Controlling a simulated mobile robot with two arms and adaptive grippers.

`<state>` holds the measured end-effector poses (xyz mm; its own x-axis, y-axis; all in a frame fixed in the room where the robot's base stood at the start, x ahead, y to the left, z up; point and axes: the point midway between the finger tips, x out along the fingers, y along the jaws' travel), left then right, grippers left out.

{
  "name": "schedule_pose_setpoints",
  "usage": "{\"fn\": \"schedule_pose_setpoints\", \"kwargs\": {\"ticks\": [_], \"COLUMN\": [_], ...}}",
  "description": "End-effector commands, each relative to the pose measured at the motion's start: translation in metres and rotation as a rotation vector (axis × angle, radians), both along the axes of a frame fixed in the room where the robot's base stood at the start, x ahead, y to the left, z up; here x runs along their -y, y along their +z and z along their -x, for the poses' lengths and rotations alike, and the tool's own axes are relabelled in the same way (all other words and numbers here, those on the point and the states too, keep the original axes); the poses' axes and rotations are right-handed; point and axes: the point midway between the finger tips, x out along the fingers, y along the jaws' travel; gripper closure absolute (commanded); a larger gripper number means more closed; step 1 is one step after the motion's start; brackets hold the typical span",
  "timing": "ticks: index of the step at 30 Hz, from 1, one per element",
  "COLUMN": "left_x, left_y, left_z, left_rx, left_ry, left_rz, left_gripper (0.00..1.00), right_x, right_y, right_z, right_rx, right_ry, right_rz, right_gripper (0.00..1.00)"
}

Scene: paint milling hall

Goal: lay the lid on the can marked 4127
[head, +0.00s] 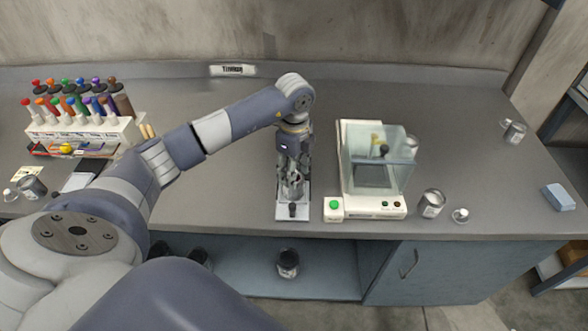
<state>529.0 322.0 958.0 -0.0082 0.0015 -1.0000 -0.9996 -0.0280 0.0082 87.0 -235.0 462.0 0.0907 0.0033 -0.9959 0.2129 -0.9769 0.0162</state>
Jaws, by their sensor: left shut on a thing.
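My left gripper (294,188) points down over a narrow pale plate with a dark knob (292,210) at the table's front edge. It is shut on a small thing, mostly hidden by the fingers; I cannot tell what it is. A silver can with a pale label (431,203) stands right of the balance, and a small lid-like piece (460,215) lies beside it. Another can (32,186) is at the far left, with a small round piece (10,195) beside it. A third can (514,131) is at the back right. No can's number is readable. My right gripper is not in view.
A balance with a glass case (376,165) and a green button (334,204) stands just right of my left gripper. A rack of coloured-topped bottles (85,130) is at the left. A blue block (558,197) lies at the right. The back middle of the table is clear.

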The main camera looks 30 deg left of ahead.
Motion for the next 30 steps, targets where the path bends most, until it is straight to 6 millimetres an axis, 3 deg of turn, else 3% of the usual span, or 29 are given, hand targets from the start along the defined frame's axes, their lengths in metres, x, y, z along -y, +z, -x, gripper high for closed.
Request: {"fn": "schedule_pose_setpoints", "kwargs": {"ticks": [11,12,15,22,26,30], "left_x": [-0.0002,-0.0001,-0.0001,-0.0001,0.0000,0.0000], "left_y": [-0.0008,-0.0008,-0.0008,-0.0009,-0.0009,-0.0009], "left_z": [-0.0002,-0.0002,-0.0002,-0.0002,-0.0002,-0.0001], "left_rx": [0.000,0.000,0.000,0.000,0.000,0.000], "left_ry": [0.001,0.000,0.001,0.000,0.000,0.000], "left_rz": [0.000,0.000,0.000,0.000,0.000,0.000], "left_gripper": [0.69,0.52,0.35,0.35,0.15,0.15], "right_x": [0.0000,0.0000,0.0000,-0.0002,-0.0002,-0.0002], "right_y": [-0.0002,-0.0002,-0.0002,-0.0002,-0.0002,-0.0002], "right_z": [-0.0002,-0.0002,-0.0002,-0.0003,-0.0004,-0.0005], "right_rx": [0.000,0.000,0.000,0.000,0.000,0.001], "right_ry": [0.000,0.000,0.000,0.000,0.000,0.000], "right_rz": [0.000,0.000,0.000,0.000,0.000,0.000], "right_gripper": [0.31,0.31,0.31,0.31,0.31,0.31]}}
